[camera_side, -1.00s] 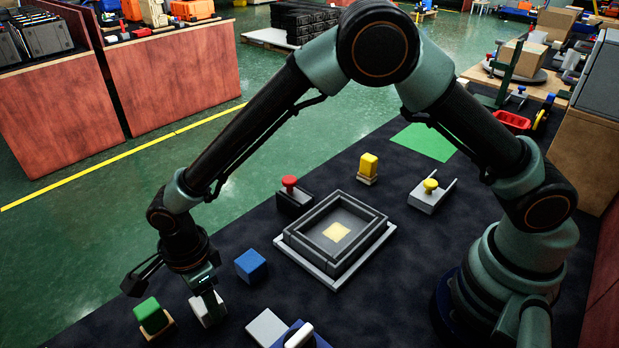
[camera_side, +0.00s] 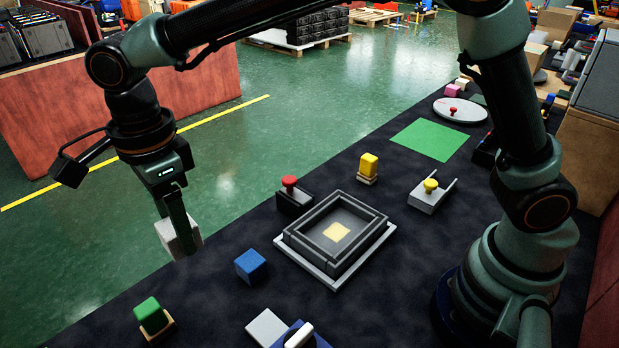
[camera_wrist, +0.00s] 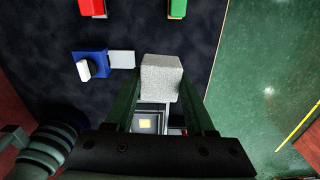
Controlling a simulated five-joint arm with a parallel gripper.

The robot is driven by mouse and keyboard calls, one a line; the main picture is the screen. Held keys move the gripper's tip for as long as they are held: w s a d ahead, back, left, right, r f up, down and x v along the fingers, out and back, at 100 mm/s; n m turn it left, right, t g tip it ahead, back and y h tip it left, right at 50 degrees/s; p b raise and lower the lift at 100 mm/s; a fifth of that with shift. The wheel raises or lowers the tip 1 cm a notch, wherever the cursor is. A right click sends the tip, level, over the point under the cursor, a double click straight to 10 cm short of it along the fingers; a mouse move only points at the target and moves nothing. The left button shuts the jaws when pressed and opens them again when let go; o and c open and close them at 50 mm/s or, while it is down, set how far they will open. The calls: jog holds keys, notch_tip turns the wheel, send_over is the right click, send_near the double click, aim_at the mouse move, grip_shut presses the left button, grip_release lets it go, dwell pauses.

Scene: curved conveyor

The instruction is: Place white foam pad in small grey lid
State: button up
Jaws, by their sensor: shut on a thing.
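My gripper (camera_side: 180,222) is shut on a white, speckled block that looks like the white foam pad (camera_side: 172,242). In the wrist view the pad (camera_wrist: 161,78) sits between the two green fingers of my gripper (camera_wrist: 160,92). In the side view the pad hangs slightly tilted, clear of the dark table, near its far left edge. A flat light grey square (camera_side: 267,327) lies at the table's front, against a blue piece; it also shows in the wrist view (camera_wrist: 122,59). I cannot tell whether this square is the small grey lid.
A dark-walled tray (camera_side: 372,240) with a yellow patch stands mid-table. A blue block (camera_side: 251,266), a green block (camera_side: 151,315), a red-knobbed piece (camera_side: 290,192), a yellow block (camera_side: 369,166) and a grey holder (camera_side: 432,194) stand around it. A green mat (camera_side: 432,141) lies clear behind.

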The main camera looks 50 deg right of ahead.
jog(key=shift+r, duration=0.5)
jog(key=w+d+r, duration=0.1)
jog(key=d+r, duration=0.2)
jog(key=d, duration=1.1)
send_over(336, 232)
jog(key=shift+n, duration=0.4)
notch_tip(336, 232, down, 20)
jog(key=shift+f, duration=0.1)
jog(key=o, duration=0.9)
jog(key=shift+f, duration=0.15)
jog(key=o, duration=0.4)
